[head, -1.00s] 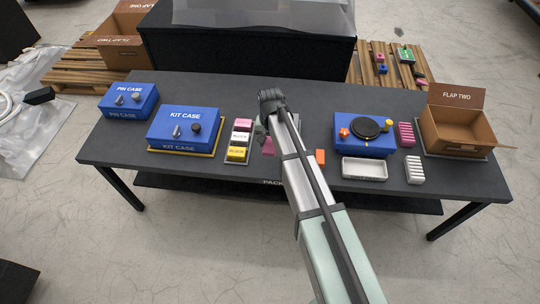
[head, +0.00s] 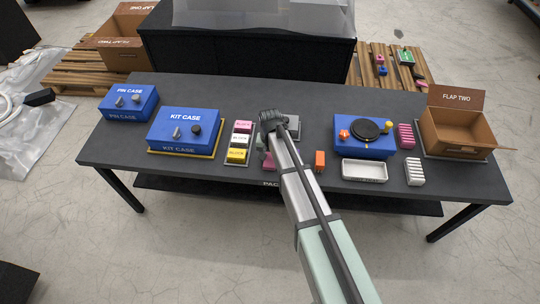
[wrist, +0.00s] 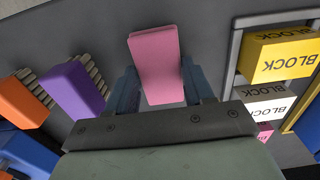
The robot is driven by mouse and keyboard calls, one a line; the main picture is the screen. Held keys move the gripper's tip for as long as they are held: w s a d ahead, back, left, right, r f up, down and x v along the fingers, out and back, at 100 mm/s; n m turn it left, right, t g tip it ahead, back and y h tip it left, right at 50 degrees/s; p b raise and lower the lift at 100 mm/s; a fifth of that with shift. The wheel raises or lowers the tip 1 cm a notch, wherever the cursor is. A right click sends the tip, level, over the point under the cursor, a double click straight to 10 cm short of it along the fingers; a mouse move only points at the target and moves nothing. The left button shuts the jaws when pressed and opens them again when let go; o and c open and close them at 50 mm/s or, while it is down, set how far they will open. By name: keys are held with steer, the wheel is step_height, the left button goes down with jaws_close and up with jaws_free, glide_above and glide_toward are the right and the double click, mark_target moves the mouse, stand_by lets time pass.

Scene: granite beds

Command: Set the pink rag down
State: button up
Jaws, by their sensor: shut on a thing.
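The pink rag (wrist: 155,62) is a flat pink rectangle between the fingers of my gripper (wrist: 160,88) in the wrist view. My gripper is shut on it, and its far end sticks out past the fingertips. My arm hides most of the gripper there. I cannot tell whether the rag touches the table.
A tray with pink, white and yellow blocks (head: 237,155) is left of the gripper. An orange block (head: 320,160) is to the right, and a purple one (wrist: 72,90) shows in the wrist view. The blue kit case (head: 180,130) stands further left. Bare tabletop lies in front.

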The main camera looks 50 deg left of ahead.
mark_target(270, 157)
steer(key=shift+f, duration=0.1)
steer(key=o, duration=0.9)
steer(key=shift+o, duration=0.2)
step_height(270, 157, up, 12)
